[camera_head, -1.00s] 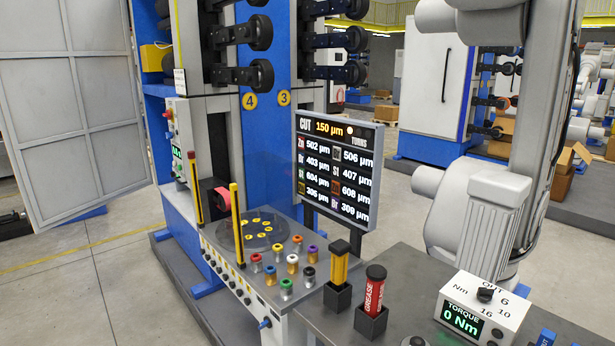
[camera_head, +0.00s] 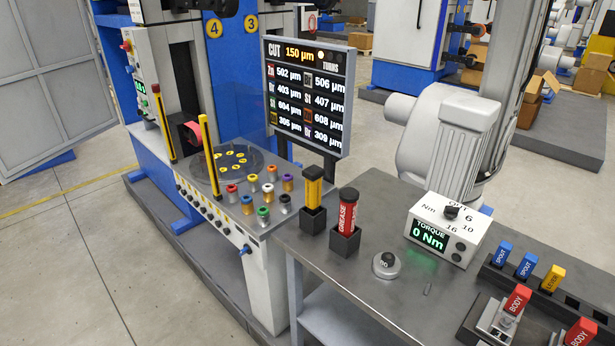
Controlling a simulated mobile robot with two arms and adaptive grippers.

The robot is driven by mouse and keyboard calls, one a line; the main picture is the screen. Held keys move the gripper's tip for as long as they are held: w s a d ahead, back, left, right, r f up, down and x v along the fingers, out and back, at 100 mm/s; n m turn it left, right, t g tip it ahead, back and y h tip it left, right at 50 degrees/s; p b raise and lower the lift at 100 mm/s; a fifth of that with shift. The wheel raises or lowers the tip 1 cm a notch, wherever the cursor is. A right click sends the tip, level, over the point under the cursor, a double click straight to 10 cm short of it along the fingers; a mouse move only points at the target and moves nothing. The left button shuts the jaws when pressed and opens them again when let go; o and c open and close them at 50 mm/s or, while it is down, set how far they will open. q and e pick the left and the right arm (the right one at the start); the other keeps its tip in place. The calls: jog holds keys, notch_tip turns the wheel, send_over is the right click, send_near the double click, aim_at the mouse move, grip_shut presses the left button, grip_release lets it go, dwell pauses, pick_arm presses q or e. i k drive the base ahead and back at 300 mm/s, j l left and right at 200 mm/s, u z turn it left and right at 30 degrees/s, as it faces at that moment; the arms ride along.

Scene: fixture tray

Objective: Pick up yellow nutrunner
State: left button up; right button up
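A yellow tool with a black top (camera_head: 313,187), which looks like the yellow nutrunner, stands upright in a black square holder (camera_head: 313,220) on the grey metal table (camera_head: 350,290). Its lower end is hidden in the holder. A red grease tube (camera_head: 347,214) stands in a similar holder just to its right. Neither of my grippers is in view.
A torque box (camera_head: 449,230) reading 0 Nm and a round grey knob (camera_head: 386,265) stand to the right. Blue, yellow and red labelled parts sit in a dark tray (camera_head: 520,290). A display (camera_head: 308,95) and several coloured caps (camera_head: 260,197) are behind.

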aim_at(313, 174)
jog(key=z, duration=0.7)
jog(key=i+j+z, duration=0.2)
jog(key=j+z, duration=0.15)
jog(key=i+j+z, duration=0.1)
jog(key=j+z, duration=0.25)
jog(key=j, duration=0.15)
jog(key=i+j+z, duration=0.1)
jog(key=j+z, duration=0.6)
jog(key=j, duration=0.25)
